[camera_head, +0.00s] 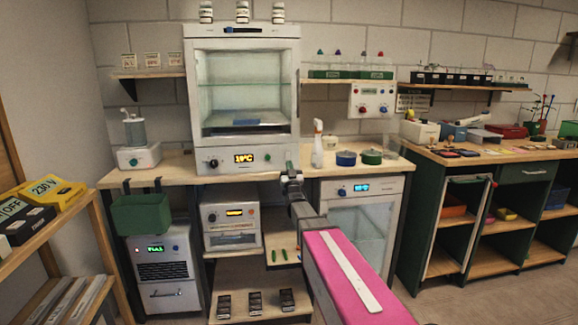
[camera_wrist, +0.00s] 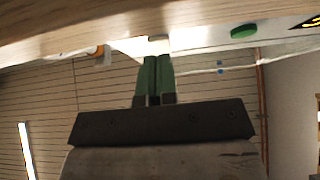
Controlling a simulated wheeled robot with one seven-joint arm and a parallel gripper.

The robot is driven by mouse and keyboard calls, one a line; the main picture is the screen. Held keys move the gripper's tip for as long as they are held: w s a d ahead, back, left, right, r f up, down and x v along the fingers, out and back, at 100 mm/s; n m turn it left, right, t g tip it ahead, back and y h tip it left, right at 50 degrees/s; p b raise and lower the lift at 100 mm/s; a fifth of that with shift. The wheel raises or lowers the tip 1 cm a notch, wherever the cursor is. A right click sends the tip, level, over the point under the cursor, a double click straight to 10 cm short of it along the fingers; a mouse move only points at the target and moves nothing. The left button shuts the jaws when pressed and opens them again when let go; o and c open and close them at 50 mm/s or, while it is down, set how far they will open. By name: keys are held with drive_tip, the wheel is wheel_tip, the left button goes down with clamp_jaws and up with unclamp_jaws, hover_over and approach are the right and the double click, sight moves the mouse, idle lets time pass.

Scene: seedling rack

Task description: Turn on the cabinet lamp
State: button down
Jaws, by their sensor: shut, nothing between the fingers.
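The white cabinet (camera_head: 243,150) stands on the wooden bench, with a glass front, a dark knob (camera_head: 213,163) and an amber display reading about 19°C. A dark strip with a small blue mark (camera_head: 243,30) runs along its top edge. Its inside looks pale and evenly bright; I cannot tell whether a lamp is lit. My gripper (camera_head: 289,170) is at the cabinet's lower right corner, near the bench's front edge. In the wrist view my gripper's green fingers (camera_wrist: 153,70) are together and empty, with a small pale part just beyond their tips. Contact cannot be told.
A white spray bottle (camera_head: 317,145), a blue pot (camera_head: 346,158) and a green pot (camera_head: 371,157) stand right of the cabinet. A glass-fronted unit (camera_head: 362,187) is under the bench. A green bin (camera_head: 142,213) hangs at left. A wall box with buttons (camera_head: 372,99) is at right.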

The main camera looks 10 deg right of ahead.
drive_tip(key=s+f+g, duration=0.7)
drive_tip(key=s+f, duration=0.1)
drive_tip(key=f, duration=0.5)
drive_tip(key=s+f+g, duration=0.6)
drive_tip(key=s+f, duration=0.1)
drive_tip(key=f, duration=0.5)
drive_tip(key=s+f+g, duration=0.4)
drive_tip(key=s+g, duration=0.2)
drive_tip(key=s, duration=0.5)
drive_tip(key=s+f+g, duration=0.3)
drive_tip(key=s+g, duration=0.3)
drive_tip(key=s, duration=0.5)
drive_tip(key=shift+f+g, duration=0.3)
drive_tip(key=shift+f, duration=0.1)
